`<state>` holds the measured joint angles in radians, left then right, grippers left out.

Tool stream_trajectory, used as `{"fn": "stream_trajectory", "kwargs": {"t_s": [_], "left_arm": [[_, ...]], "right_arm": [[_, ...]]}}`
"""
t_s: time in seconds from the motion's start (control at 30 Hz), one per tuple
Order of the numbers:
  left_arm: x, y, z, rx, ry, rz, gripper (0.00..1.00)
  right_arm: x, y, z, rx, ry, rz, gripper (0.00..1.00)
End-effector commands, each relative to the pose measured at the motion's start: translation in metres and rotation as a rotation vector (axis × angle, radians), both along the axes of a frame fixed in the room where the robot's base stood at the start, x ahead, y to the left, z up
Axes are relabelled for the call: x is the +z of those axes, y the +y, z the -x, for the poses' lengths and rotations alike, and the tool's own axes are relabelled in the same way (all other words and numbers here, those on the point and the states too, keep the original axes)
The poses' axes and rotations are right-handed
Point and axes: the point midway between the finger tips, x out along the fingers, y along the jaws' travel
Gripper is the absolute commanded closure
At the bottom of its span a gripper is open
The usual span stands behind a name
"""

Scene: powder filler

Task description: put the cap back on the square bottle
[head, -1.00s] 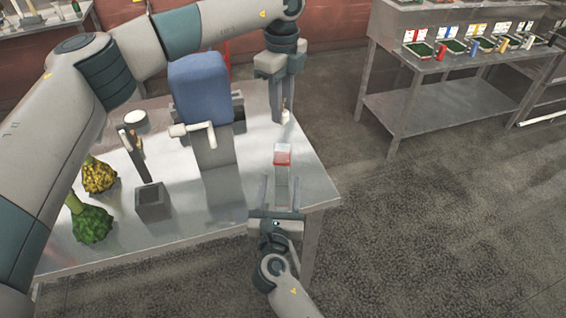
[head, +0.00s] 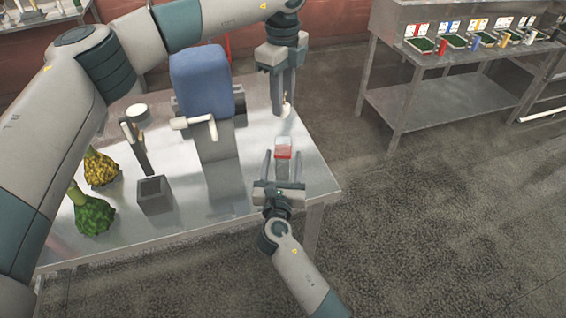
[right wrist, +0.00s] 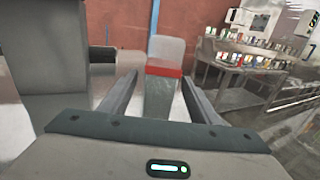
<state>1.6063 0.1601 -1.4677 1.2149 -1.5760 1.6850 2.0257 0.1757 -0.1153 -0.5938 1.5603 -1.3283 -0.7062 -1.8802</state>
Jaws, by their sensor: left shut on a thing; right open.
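The square bottle (head: 283,153) stands upright near the table's right edge, pale and see-through above a red band. My right gripper (head: 283,155) is open, with one finger on each side of the bottle. In the right wrist view the bottle (right wrist: 163,90) shows between the two spread fingers, with gaps on both sides. My left gripper (head: 286,104) is shut on a small white cap (head: 286,111), fingers pointing down, behind the bottle and apart from it. The cap is partly hidden by the fingers. The bottle's opening is too small to make out.
The blue-topped powder filler (head: 203,85) with a white crank stands left of the bottle. A grey square container (head: 154,197), a green vegetable-like object (head: 92,215) and a yellow one (head: 101,171) sit further left on the metal table (head: 240,225). The table's right edge is close.

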Motion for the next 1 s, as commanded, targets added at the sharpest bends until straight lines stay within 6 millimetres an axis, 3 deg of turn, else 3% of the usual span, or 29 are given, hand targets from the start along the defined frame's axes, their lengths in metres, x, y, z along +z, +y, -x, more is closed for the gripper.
{"fn": "stream_trajectory", "kwargs": {"t_s": [0.3, 0.77, 0.87, 1.0], "left_arm": [[0.000, 0.000, 0.000, 0.000, 0.000, 0.000, 0.96], [0.000, 0.000, 0.000, 0.000, 0.000, 0.000, 0.96], [0.000, 0.000, 0.000, 0.000, 0.000, 0.000, 0.96], [0.000, 0.000, 0.000, 0.000, 0.000, 0.000, 0.96]], "right_arm": [[0.000, -0.003, -0.041, 0.000, -0.001, 0.001, 0.44], [0.000, -0.004, -0.050, 0.000, 0.001, 0.000, 0.44], [0.000, -0.004, -0.050, 0.000, 0.001, 0.000, 0.63], [0.000, -0.004, -0.050, 0.000, 0.001, 0.000, 0.96]]}}
